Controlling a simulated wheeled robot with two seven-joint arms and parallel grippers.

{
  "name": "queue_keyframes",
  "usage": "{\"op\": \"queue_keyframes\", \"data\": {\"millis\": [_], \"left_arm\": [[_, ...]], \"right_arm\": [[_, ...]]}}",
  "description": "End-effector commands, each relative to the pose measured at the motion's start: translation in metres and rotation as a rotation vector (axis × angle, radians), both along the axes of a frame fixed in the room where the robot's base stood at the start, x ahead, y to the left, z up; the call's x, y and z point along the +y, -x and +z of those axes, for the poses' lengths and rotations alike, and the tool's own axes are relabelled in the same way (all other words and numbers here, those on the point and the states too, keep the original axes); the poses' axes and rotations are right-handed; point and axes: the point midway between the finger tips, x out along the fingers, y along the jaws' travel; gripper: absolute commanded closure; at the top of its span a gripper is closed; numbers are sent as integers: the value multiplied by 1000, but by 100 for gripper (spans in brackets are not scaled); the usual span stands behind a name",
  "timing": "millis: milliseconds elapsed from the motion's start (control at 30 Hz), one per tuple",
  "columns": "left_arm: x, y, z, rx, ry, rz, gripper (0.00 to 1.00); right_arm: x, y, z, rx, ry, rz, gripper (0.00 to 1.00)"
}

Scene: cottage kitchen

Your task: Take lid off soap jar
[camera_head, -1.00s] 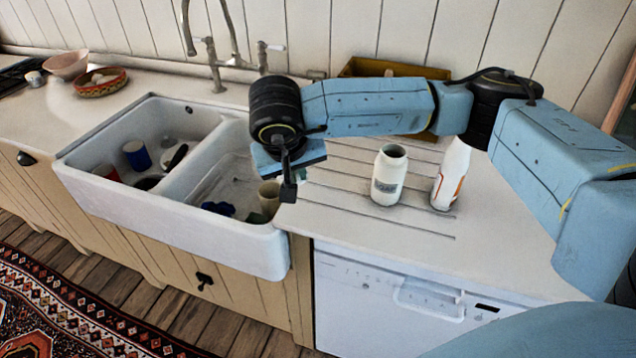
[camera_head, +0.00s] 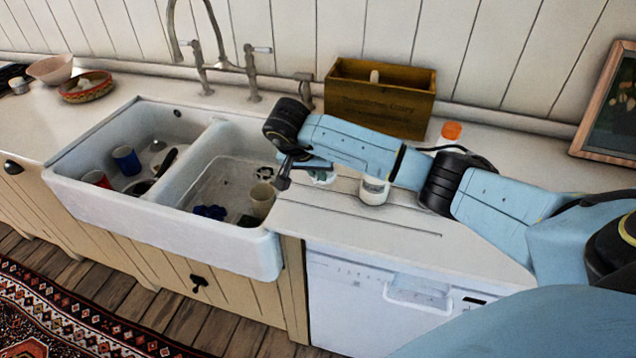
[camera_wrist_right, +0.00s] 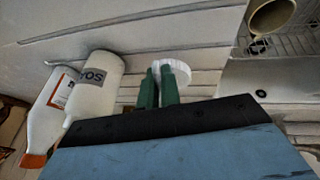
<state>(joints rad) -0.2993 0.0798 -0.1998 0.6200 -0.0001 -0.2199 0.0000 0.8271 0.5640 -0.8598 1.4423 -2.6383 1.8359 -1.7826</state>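The white soap jar (camera_head: 374,191) stands upright on the counter, its upper part hidden behind my right forearm. In the right wrist view the labelled jar (camera_wrist_right: 97,88) is left of my fingers and apart from them. A white round lid with a ridged rim (camera_wrist_right: 179,71) is at the green fingertips of my right gripper (camera_wrist_right: 160,88). The fingers overlap the lid and a narrow gap shows between them; whether they grip it is unclear. In the head view my right gripper (camera_head: 318,176) is low over the counter, between sink and jar. My left gripper is out of view.
A bottle with an orange cap (camera_head: 450,132) stands behind my forearm, close to the jar. A wooden box (camera_head: 380,97) is against the wall. The sink (camera_head: 170,205), holding cups, lies left of my gripper. The front counter strip is clear.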

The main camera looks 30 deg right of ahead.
Motion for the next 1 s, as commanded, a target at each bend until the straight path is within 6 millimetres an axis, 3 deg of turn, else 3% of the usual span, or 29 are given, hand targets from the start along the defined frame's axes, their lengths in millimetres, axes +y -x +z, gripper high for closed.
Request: {"op": "queue_keyframes", "data": {"millis": [233, 633, 667, 800, 1000], "left_arm": [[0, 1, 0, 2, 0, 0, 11], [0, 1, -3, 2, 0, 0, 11], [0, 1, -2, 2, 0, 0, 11], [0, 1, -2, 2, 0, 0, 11], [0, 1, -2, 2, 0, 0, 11]], "right_arm": [[1, 1, -33, 3, -1, 1, 100], [0, 0, -39, 0, 0, 3, 100], [0, 0, -38, 0, 0, 3, 91], [1, 0, -38, 1, 0, 3, 73], [1, 0, -37, 1, 0, 3, 73]]}}
